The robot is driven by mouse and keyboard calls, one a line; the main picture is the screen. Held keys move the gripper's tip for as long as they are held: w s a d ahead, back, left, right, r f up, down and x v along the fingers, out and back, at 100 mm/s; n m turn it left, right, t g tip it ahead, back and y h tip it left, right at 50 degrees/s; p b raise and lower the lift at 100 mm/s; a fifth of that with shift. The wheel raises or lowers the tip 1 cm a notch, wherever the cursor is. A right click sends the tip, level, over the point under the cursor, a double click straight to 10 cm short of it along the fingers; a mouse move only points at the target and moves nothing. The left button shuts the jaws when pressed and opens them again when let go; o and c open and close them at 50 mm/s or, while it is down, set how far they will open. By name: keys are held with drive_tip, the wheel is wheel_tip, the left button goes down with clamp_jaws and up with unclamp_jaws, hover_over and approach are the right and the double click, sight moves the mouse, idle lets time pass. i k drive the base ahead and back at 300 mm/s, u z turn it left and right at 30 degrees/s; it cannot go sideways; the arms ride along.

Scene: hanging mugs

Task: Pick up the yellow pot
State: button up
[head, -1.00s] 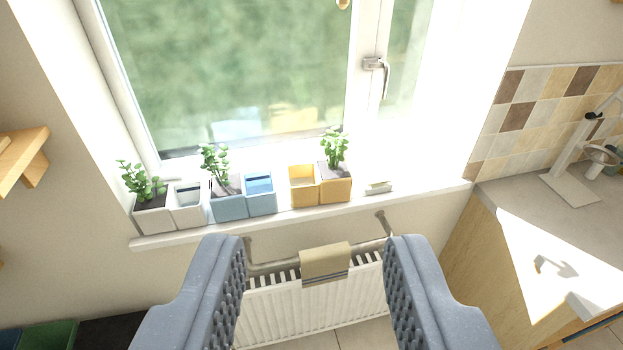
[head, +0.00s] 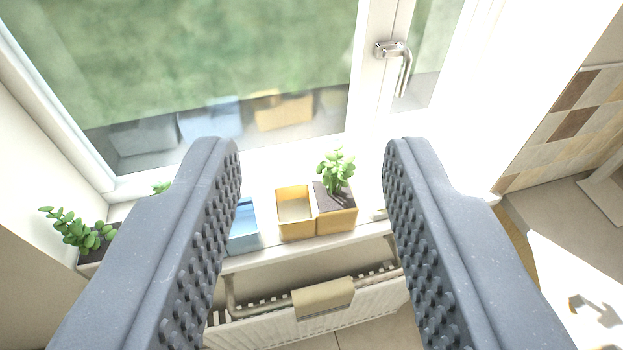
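Two yellow pots stand side by side on the window sill, framed between my fingers in the head view. The left yellow pot (head: 296,222) looks empty. The right yellow pot (head: 338,220) holds dark soil and a green plant (head: 336,172). My gripper (head: 312,150) is open and empty, its two grey studded fingers wide apart. It is not touching either pot. The left finger hides part of the sill and most of the blue pots.
A blue pot (head: 244,232) shows next to the left finger, and a plant (head: 78,232) in a pale pot stands at the far left. The window handle (head: 400,62) is above right. A towel (head: 323,298) hangs on the radiator (head: 372,308) below the sill.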

sight(328, 205)
drive_tip(key=k, duration=1.25)
drive_tip(key=z, duration=0.65)
drive_tip(key=i, duration=2.2)
drive_tip(key=u, duration=0.6)
